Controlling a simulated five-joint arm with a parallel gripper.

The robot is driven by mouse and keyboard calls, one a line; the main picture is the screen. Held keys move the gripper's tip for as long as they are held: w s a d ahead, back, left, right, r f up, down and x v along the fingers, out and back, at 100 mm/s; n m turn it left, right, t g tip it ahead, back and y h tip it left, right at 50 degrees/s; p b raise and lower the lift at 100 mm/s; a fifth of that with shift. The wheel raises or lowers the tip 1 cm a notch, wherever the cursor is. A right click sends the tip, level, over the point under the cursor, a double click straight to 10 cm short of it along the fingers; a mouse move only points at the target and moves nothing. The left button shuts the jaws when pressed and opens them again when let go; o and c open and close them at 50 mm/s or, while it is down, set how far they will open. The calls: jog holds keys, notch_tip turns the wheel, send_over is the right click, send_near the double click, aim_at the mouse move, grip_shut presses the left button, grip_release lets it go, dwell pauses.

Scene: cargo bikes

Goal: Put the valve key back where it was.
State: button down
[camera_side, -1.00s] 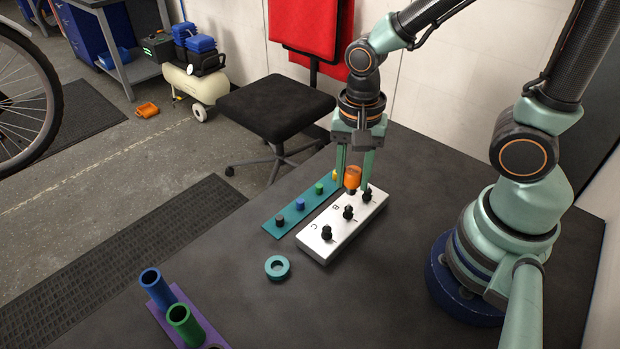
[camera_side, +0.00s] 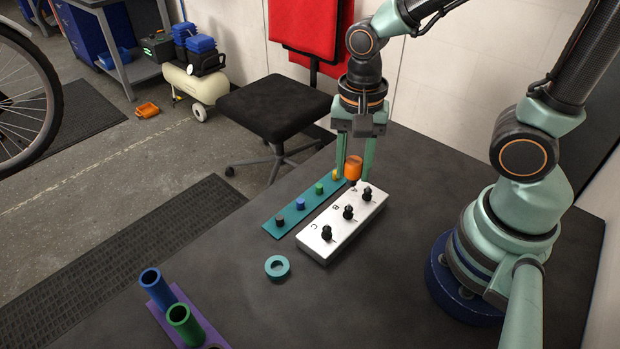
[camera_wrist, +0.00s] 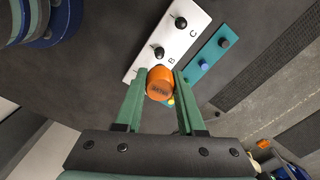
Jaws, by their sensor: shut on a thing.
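The orange valve key (camera_side: 353,167), a short cylinder, is held between the fingers of my gripper (camera_side: 354,172). It is just beyond the far end, marked A, of the white valve block (camera_side: 322,252); whether it touches anything is unclear. Three black valve knobs stand on that block, beside letters A, B and C. In the wrist view the key (camera_wrist: 160,84) sits between both green fingertips (camera_wrist: 160,76) and overlaps the end of the white block (camera_wrist: 188,43). A teal ring (camera_side: 267,271) lies flat on the table in front of the block.
A teal strip (camera_side: 289,213) with black, blue, green and yellow pegs lies left of the block. A purple holder (camera_side: 191,308) with blue (camera_side: 157,287) and green (camera_side: 184,322) tubes stands at the front left.

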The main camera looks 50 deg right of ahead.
jog(key=w+a+r+m, duration=0.1)
jog(key=a+r, duration=0.3)
jog(key=a, duration=0.4)
jog(key=w+a+r, duration=0.2)
jog(key=a+r, duration=0.2)
jog(key=a, duration=0.4)
jog(key=f, duration=1.9)
jog(key=shift+a+f, duration=0.1)
jog(key=shift+a, duration=0.1)
jog(key=shift+f, duration=0.15)
jog(key=c, duration=0.5)
grip_release()
